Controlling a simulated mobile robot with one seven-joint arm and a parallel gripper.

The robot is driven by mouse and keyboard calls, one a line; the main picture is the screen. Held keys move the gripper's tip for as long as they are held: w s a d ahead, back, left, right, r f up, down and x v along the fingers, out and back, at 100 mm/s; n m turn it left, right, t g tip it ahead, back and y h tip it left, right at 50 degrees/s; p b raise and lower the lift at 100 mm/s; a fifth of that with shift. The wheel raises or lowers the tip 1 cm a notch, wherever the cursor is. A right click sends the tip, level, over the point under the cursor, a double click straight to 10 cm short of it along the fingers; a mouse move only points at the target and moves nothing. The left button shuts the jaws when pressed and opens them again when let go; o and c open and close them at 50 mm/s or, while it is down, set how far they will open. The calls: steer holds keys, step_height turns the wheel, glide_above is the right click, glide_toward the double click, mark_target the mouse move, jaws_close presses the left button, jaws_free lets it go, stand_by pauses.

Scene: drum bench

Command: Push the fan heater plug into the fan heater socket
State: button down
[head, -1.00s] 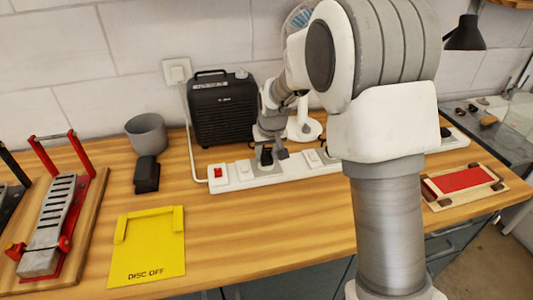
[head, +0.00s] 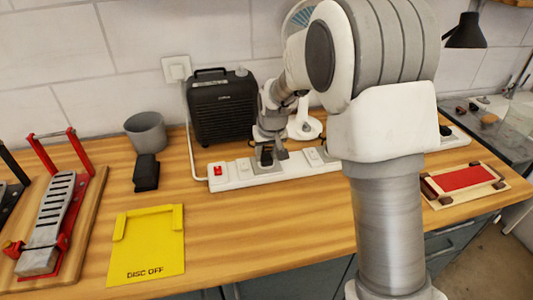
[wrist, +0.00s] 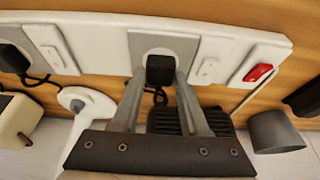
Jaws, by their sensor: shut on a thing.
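The black fan heater plug (wrist: 160,69) is between the fingers of my gripper (wrist: 157,78) in the wrist view, and the gripper is shut on it. The plug is at the grey-plated socket (wrist: 163,41) on the white power strip, lined up with the plate. The fingers hide part of it, and I cannot tell how deep it sits. In the head view the plug (head: 266,156) shows dark below my gripper (head: 270,148), over the grey plate (head: 264,168). The black fan heater (head: 222,110) stands behind the strip.
The white power strip (head: 228,184) has a red switch (head: 217,171) at its left end. Another black plug (wrist: 12,58) sits in the strip. A white fan (head: 304,128) stands behind my gripper.

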steer(key=shift+f, duration=0.2)
steer(key=shift+c, duration=1.7)
jaws_free()
steer(key=p+v, duration=0.1)
steer(key=v, duration=1.6)
steer(key=shift+r, duration=0.2)
steer(key=shift+f, duration=0.1)
step_height(320, 180, down, 11)
steer(key=b, duration=0.7)
steer(key=shift+b, duration=0.35)
